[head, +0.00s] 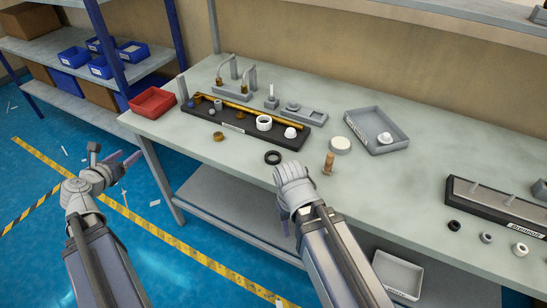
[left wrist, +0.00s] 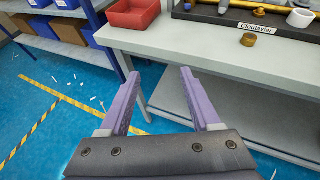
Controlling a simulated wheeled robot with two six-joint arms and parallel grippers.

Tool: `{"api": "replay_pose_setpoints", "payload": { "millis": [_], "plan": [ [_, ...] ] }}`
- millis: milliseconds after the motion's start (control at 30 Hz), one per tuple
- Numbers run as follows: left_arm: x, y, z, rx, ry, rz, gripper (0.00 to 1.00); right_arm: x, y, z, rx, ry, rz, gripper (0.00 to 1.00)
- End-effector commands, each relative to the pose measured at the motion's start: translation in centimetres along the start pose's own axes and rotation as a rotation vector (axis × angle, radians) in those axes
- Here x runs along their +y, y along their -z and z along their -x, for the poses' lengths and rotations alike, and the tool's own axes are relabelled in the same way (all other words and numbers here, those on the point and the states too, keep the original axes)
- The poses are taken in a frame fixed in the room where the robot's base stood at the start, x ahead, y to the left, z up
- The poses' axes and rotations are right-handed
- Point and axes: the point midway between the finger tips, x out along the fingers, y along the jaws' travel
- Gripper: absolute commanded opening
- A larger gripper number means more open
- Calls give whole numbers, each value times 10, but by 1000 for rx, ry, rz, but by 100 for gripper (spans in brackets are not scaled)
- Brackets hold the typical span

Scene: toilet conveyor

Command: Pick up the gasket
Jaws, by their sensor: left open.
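A flat black ring, which looks like the gasket (head: 272,157), lies on the light workbench (head: 225,165) near its front edge, in front of the black tray. I do not see it in the left wrist view. My left gripper (head: 125,160) is off the bench to the left, above the floor, open and empty. Its two purple fingers stand apart in the left wrist view (left wrist: 159,75). My right gripper (head: 292,180) is at the bench's front edge, just right of and nearer than the ring. Its fingertips are hard to make out, and I cannot tell its opening.
A black tray (head: 225,123) with brass and white parts stands behind the ring. A red bin (head: 153,102) is at the bench's left end. A brass fitting (head: 328,163), a white disc (head: 340,145) and a grey tray (head: 366,123) lie to the right.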

Motion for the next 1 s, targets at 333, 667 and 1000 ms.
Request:
{"api": "replay_pose_setpoints", "payload": {
  "millis": [333,667,1000],
  "plan": [
    [-147,-2,-59,57,388,-183,100,-1,0,-9,0,0,0,50],
    [-322,14,-66,96,853,-411,100,-2,1,-16,0,0,0,50],
    [-352,19,-62,100,936,-451,100,-2,1,-19,0,0,0,50]
  ]
}}
